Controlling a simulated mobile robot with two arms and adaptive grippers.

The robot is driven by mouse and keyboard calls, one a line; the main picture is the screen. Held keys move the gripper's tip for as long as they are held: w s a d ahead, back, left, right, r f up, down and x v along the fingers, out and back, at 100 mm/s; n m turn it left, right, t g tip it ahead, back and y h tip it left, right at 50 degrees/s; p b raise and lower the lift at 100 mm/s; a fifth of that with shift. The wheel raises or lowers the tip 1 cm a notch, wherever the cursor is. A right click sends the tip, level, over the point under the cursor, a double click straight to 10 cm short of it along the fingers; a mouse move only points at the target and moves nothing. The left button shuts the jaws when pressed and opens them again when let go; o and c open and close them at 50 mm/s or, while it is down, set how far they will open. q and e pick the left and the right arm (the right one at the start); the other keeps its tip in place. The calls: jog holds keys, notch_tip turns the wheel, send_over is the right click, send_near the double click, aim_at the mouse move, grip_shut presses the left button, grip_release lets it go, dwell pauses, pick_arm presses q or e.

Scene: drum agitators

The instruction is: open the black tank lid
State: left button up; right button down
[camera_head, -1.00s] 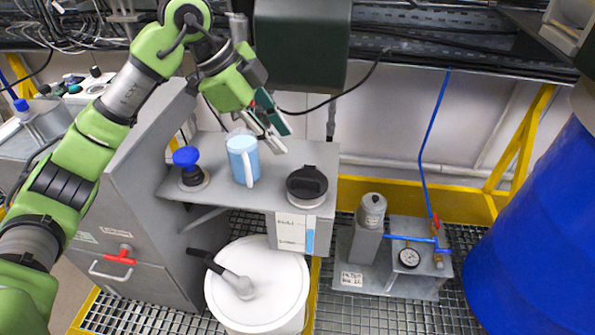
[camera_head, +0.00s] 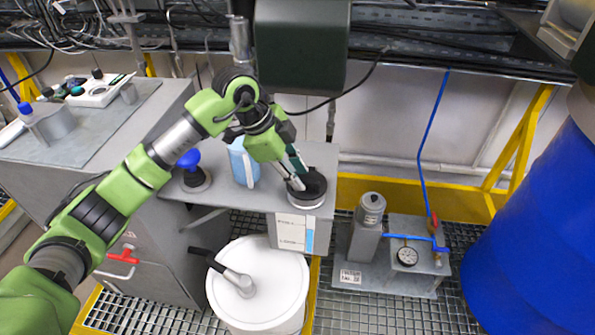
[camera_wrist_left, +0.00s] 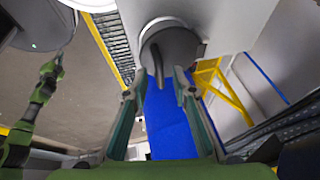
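The black tank lid (camera_head: 314,187) is a round black cap with a raised grip, on a small pale tank at the front right of the grey shelf. In the left wrist view its round face (camera_wrist_left: 172,45) shows at the top middle. My left gripper (camera_head: 298,184) is over the lid, fingertips down at its raised part and hiding some of it. In the left wrist view the two fingers (camera_wrist_left: 161,76) stand apart at the lid. I cannot tell whether they touch it.
A light blue mug (camera_head: 237,161) and a blue knob (camera_head: 190,159) stand left of the lid. A white drum (camera_head: 262,285) with a dark-handled tool is below. A gauge unit (camera_head: 407,257) and a large blue barrel (camera_head: 540,230) are to the right. A dark box (camera_head: 300,45) hangs above.

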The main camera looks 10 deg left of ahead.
pick_arm(q)
jog(key=shift+d+f, duration=0.1)
jog(key=shift+f, duration=0.1)
jog(key=shift+c, duration=0.4)
grip_shut()
jog(key=shift+w+r, duration=0.15)
jog(key=shift+r, duration=0.05)
